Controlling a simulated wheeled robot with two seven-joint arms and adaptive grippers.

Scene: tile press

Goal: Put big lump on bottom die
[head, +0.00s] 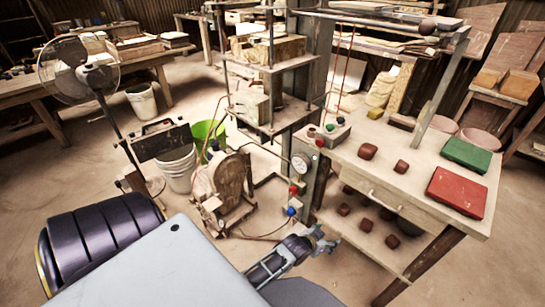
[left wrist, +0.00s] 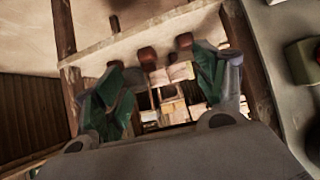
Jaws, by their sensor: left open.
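Two reddish-brown clay lumps lie on the pale bench top: a larger-looking lump (head: 367,151) and a smaller-looking lump (head: 401,167) to its right. Several more lumps (head: 343,209) sit on the shelf below. The press stands in the middle, with a pale block (head: 252,112) on its lower plate; I cannot tell whether this is the bottom die. My left gripper (head: 322,240) is open and empty, low in front of the bench. In the left wrist view its fingers (left wrist: 160,85) are spread, with brown lumps (left wrist: 148,58) beyond them. My right gripper is not in view.
A control box with buttons (head: 330,130) sits at the bench's left end beside the press. A green slab (head: 467,155) and a red slab (head: 457,191) lie on the right. A gauge (head: 301,162) and hoses are near the press. A fan (head: 78,70) stands left.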

